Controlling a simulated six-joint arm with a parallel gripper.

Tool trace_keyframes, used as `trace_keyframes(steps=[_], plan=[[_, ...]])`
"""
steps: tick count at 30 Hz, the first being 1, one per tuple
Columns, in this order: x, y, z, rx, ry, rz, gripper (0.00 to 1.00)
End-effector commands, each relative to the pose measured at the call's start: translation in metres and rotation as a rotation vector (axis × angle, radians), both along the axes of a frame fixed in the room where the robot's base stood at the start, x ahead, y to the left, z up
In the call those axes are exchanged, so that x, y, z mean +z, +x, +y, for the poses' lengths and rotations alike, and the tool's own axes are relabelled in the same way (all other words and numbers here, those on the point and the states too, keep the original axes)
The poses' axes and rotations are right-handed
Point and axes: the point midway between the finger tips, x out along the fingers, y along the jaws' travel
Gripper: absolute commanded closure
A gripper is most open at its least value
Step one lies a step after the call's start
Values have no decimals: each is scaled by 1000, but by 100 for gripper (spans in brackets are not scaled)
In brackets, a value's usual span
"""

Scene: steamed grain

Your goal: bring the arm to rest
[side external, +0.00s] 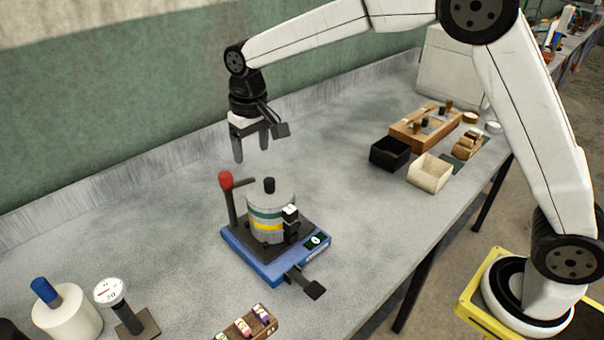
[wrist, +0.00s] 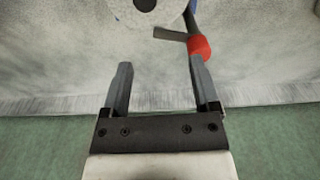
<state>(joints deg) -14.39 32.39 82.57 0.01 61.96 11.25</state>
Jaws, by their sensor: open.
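My gripper (side external: 252,150) hangs from the arm above the bench, its two grey fingers pointing down. It is open and empty, and its fingers are apart in the wrist view (wrist: 158,85). Below it, and apart from it, a grey cylinder (side external: 270,203) with green and yellow bands and a black knob stands on a blue base (side external: 258,262). A post with a red knob (side external: 225,180) rises at the base's left side. In the wrist view the red knob (wrist: 199,46) shows near the right finger, and the cylinder's top (wrist: 130,14) is cut off by the upper edge.
A black box (side external: 390,153), a cream box (side external: 430,173) and a wooden tray (side external: 408,139) stand at the right. A white cylinder with a blue knob (side external: 68,318), a dial gauge (side external: 109,291) and a small wooden rack (side external: 262,318) are in front. The bench left of the gripper is clear.

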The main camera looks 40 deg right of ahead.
Motion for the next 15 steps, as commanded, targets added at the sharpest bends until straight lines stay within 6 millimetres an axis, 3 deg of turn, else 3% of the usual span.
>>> trace_keyframes(steps=[15], plan=[[-34, -86, -74, -28, 7, -80, 22]])
